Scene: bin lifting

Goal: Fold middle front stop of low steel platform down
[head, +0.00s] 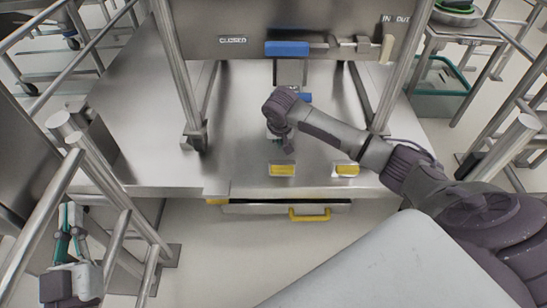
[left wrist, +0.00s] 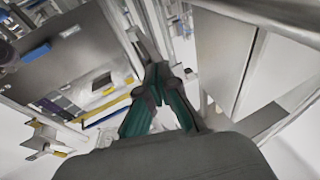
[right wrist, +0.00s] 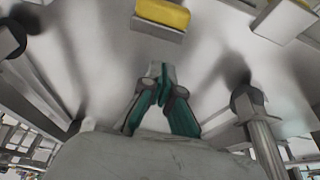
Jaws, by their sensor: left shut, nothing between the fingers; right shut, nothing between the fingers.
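The low steel platform (head: 135,120) spreads across the head view. Near its front edge sits a small steel stop with a yellow face (head: 283,170); I cannot tell its exact angle. A similar yellow-faced stop (head: 346,170) is to its right. My right gripper (head: 284,148) is shut and empty, pointing down just behind the first stop. In the right wrist view its fingertips (right wrist: 160,72) are over bare plate, apart from a yellow-faced stop (right wrist: 163,14) at the top. My left gripper (head: 68,220) is shut and empty at lower left, among rails; its tips also show in the left wrist view (left wrist: 153,72).
A steel bin front (head: 340,18) with a blue handle (head: 287,48) stands behind my right gripper. Steel posts (head: 180,75) rise from the platform. A yellow pull handle (head: 309,215) sits below the front edge. Steel rails (head: 120,185) surround my left gripper.

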